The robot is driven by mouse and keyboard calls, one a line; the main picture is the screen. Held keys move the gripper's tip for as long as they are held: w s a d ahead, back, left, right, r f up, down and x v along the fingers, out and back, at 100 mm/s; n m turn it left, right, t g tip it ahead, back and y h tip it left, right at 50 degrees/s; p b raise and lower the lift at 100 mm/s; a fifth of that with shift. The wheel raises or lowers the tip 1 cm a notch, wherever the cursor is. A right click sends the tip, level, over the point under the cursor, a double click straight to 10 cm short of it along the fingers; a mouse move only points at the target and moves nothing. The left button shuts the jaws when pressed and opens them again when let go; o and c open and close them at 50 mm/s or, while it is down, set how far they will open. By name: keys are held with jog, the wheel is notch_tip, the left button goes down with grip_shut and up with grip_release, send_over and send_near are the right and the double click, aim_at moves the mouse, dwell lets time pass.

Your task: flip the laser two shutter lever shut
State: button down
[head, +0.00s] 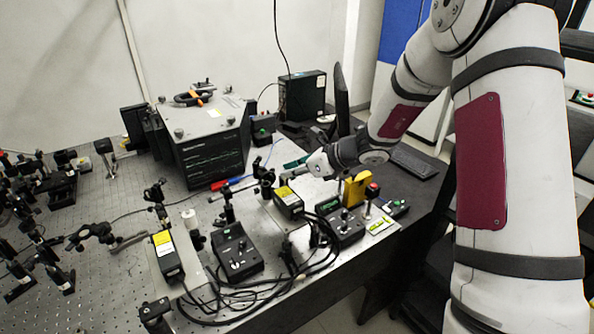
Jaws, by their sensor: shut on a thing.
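Two black laser heads with yellow labels stand on the bench. One laser head (288,202) is near the middle; the other laser head (166,254) is at the front left. I cannot read which is laser two, and no shutter lever can be made out. My gripper (306,170) reaches in from the right, low over the bench just behind the middle laser head. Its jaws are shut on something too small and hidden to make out. A teal piece (294,162) shows beside it; I cannot tell whether it touches the gripper.
Two control boxes, one black box (237,252) and another box (346,226), stand near the lasers, with loose black cables (255,300) in front. Optics posts crowd the left.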

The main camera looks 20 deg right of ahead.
jog(key=shift+s+a+r+n+h, duration=0.1)
jog(key=shift+s+a+n+h, duration=0.1)
jog(key=shift+a+n+h, duration=0.4)
jog(key=shift+d, duration=0.1)
jog(key=c, duration=1.6)
grip_release()
jog(key=v, duration=1.2)
jog(key=shift+s, duration=0.2)
